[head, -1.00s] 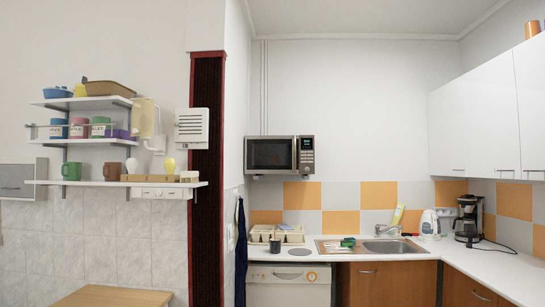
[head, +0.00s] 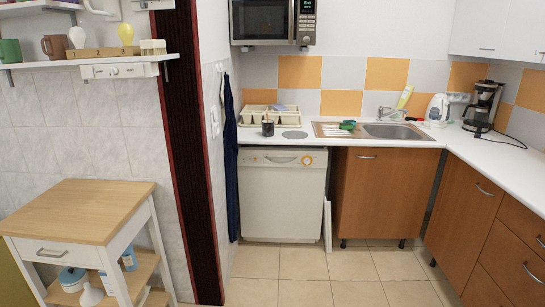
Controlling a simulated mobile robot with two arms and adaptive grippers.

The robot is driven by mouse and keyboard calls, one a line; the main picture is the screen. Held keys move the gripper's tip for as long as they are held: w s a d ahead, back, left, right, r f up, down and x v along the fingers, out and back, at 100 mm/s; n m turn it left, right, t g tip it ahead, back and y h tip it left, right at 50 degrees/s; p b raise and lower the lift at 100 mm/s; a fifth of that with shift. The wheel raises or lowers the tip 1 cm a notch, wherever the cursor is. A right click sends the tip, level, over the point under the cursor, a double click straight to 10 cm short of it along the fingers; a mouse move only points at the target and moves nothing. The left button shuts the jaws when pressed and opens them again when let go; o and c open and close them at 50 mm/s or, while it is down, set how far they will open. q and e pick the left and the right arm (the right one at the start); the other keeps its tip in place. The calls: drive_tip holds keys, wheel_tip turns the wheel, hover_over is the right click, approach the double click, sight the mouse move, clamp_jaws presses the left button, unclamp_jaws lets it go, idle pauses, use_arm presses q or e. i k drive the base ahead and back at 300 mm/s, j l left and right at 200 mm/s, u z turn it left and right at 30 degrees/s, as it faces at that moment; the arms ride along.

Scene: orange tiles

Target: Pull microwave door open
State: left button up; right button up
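The microwave (head: 272,22) is mounted on the back wall at the top of the head view, above the counter. Its upper part is cut off by the picture edge. It has a dark window, a silver frame, a vertical handle (head: 292,22) right of the window and a control panel with a lit display at the right. Its door appears shut. Neither of my grippers is in the head view, and nothing touches the microwave.
Below the microwave are a white counter (head: 460,144) with a dish rack (head: 285,115), a dark mug (head: 267,128) and a sink (head: 391,131). A white dishwasher (head: 282,198) stands underneath. A wooden-topped cart (head: 80,210) is at the left. The tiled floor (head: 330,263) between is clear.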

sight(288, 37)
drive_tip(key=i+z, duration=0.25)
drive_tip(key=i, duration=1.9)
